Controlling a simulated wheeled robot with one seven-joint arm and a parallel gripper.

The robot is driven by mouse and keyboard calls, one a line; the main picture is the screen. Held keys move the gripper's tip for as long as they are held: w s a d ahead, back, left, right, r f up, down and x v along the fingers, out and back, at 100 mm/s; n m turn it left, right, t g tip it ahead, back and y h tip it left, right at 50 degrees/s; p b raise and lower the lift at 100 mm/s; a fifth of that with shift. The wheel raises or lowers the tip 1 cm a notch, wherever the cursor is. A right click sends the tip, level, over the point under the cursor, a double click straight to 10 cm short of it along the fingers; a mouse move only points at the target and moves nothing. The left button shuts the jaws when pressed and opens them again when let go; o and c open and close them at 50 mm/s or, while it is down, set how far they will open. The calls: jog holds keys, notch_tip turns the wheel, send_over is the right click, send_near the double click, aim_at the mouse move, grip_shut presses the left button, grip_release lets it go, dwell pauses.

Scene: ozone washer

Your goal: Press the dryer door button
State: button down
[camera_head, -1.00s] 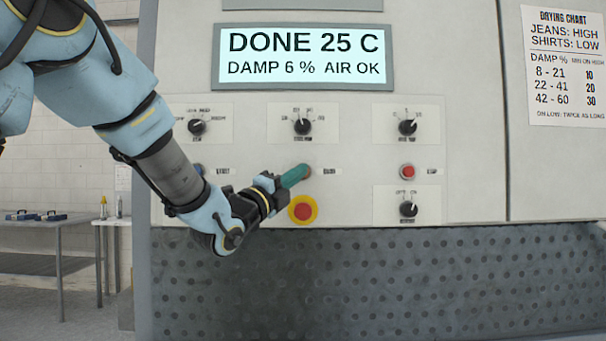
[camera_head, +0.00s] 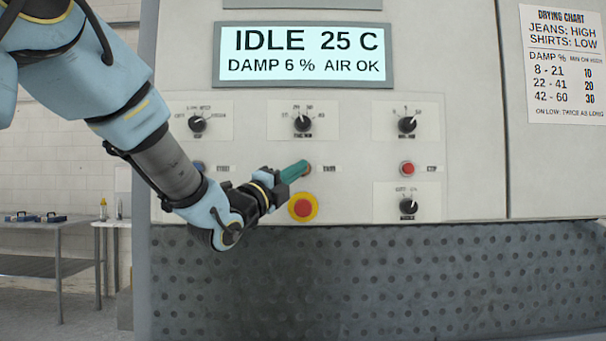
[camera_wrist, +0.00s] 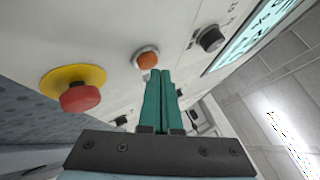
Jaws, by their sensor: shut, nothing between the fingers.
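The dryer's control panel (camera_head: 350,190) faces me. An orange button (camera_wrist: 148,60) with a pale ring sits in its middle row. In the head view this button (camera_head: 308,170) is mostly hidden behind my fingertips, with a small blurred label at its right. My gripper (camera_head: 304,166) is shut and empty, its teal fingers pointing at the panel. In the wrist view the fingertips of my gripper (camera_wrist: 159,74) are right beside the orange button's edge. I cannot tell whether they touch it. The display (camera_head: 303,54) reads IDLE 25 C, DAMP 6 %, AIR OK.
A red emergency button on a yellow base (camera_head: 303,207) is just below my fingers; it also shows in the wrist view (camera_wrist: 80,97). A red button (camera_head: 407,169) is to the right. Knobs (camera_head: 302,124) line the row above. A table (camera_head: 45,228) stands at left.

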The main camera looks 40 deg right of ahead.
jog(key=shift+s+a, duration=0.25)
jog(key=s+a+b, duration=0.1)
jog(key=s+b, duration=0.1)
jog(key=s+a+b, duration=0.2)
dwell(0.6)
jog(key=shift+w, duration=0.1)
dwell(0.6)
